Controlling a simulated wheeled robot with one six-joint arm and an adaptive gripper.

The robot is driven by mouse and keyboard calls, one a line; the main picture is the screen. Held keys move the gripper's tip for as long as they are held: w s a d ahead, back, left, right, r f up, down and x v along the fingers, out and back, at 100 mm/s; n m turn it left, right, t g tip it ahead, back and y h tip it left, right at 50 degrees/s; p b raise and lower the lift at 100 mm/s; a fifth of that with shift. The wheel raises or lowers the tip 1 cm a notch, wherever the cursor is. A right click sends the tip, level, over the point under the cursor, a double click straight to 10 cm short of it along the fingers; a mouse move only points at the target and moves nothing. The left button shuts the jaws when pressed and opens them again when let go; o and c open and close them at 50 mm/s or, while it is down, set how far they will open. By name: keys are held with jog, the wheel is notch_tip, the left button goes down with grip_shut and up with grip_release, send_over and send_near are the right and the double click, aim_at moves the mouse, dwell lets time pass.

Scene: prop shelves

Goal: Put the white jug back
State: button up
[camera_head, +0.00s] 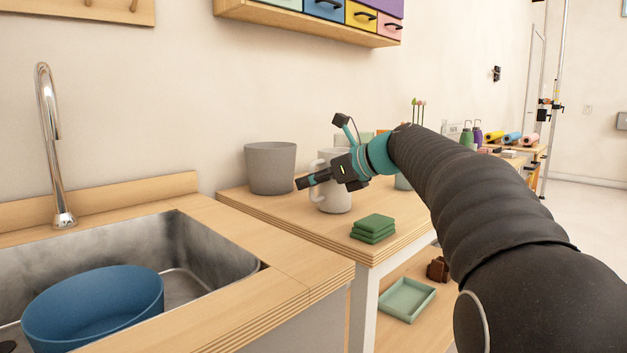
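The white jug (335,202) stands upright on the wooden table beyond the sink counter, its handle towards the left. My gripper (308,182) reaches in from the right and overlaps the jug's upper body and handle in this view. It hides part of the jug's middle and rim. I cannot tell whether the fingers touch the jug or are only in front of it, nor whether they are open or shut.
A grey pot (270,168) stands left of the jug, and stacked green cloths (373,227) lie at the table's front edge. A sink (215,252) with a blue basin (95,305) and tall faucet (50,145) is at left. A green tray (406,299) sits on the lower shelf.

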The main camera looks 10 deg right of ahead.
jog(key=shift+d+r, duration=0.1)
jog(key=shift+r, duration=0.1)
jog(key=p+v, duration=0.1)
jog(key=v, duration=1)
jog(key=shift+s+d, duration=0.25)
jog(key=shift+s, duration=0.05)
jog(key=shift+r, duration=0.1)
